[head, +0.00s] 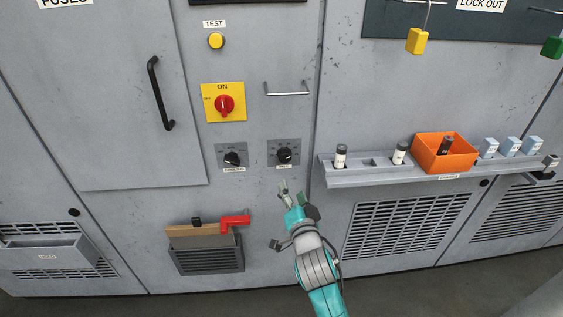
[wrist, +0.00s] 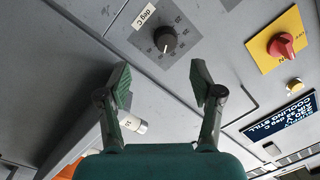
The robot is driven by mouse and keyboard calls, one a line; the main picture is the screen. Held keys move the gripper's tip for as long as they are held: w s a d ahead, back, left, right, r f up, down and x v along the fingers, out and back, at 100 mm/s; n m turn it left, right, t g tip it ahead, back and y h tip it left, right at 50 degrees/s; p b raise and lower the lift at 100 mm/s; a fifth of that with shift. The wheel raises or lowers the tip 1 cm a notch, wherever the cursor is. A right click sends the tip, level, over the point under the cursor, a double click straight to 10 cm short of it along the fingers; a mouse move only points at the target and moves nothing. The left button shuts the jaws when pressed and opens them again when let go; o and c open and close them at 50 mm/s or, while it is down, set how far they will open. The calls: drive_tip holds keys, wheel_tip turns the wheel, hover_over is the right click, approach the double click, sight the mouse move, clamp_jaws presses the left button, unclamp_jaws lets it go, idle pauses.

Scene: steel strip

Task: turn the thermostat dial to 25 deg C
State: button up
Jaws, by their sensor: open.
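The thermostat dial (head: 285,154) is a black knob on a grey scale plate, the right one of two dials on the grey cabinet front. In the wrist view the dial (wrist: 165,40) shows beyond the fingertips, roughly midway between them, with a "deg C" label beside its scale. The numbers and the pointer's exact setting are too small to read. My gripper (head: 292,193) is just below the dial in the head view. In the wrist view my gripper (wrist: 160,85) has its two green-padded fingers wide apart, with nothing between them and no contact with the dial.
A second dial (head: 232,158) sits to the left. A red switch (head: 224,105) on a yellow plate is above it. A metal handle (head: 287,93) sticks out above the thermostat dial. A ledge (head: 365,178) with fuses and an orange bin (head: 444,154) juts out at right.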

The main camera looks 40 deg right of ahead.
sight(286, 158)
drive_tip(key=shift+m+h, duration=0.3)
drive_tip(key=shift+m, duration=0.2)
drive_tip(key=x, duration=0.4)
drive_tip(key=r+x, duration=0.1)
drive_tip(key=x, duration=0.7)
drive_tip(key=shift+w+d+r, duration=0.15)
drive_tip(key=shift+d+r, duration=0.25)
drive_tip(key=c, duration=1.1)
